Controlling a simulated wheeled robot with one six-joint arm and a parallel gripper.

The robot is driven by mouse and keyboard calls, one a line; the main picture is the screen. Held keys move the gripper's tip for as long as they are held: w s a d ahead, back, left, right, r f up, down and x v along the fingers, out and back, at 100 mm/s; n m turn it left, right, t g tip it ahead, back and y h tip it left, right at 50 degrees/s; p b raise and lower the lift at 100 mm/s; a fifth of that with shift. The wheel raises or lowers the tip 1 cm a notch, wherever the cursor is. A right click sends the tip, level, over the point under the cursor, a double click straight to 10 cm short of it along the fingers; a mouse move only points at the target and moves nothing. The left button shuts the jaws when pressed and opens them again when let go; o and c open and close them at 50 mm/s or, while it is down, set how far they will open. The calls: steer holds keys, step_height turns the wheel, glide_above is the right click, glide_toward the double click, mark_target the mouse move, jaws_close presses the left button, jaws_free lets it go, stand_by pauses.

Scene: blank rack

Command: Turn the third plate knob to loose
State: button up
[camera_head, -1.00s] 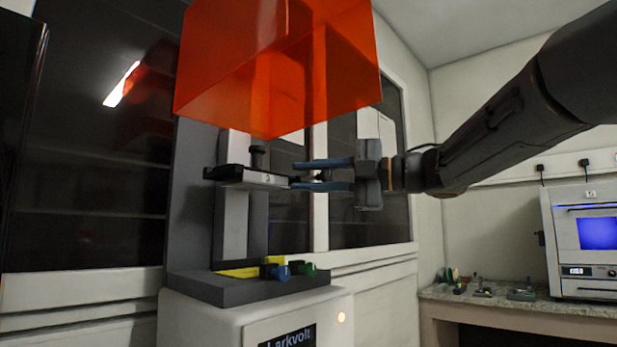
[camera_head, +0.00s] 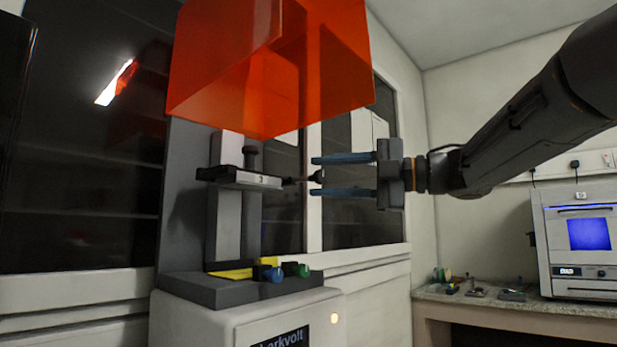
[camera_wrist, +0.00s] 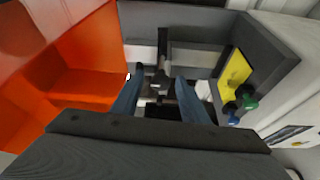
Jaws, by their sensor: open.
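The plate marked 3 (camera_head: 255,179) is a flat pale piece on a dark arm in front of the grey column, under the orange hood. A black knob (camera_head: 250,158) stands on top of it. A small dark stub (camera_head: 302,180) sticks out from the plate's right end, towards my gripper. My gripper (camera_head: 315,175) is open, level with the plate and to its right; its blue fingers are apart, above and below the stub's line. In the wrist view, the open fingers (camera_wrist: 156,88) point towards the dark plate holder (camera_wrist: 163,52). I cannot tell which way the knob is turned.
The orange hood (camera_head: 270,70) hangs close above the plate and fingers. A bench (camera_head: 500,310) with an oven (camera_head: 585,245) stands at right.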

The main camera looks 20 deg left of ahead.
steer(key=shift+d, duration=1.3)
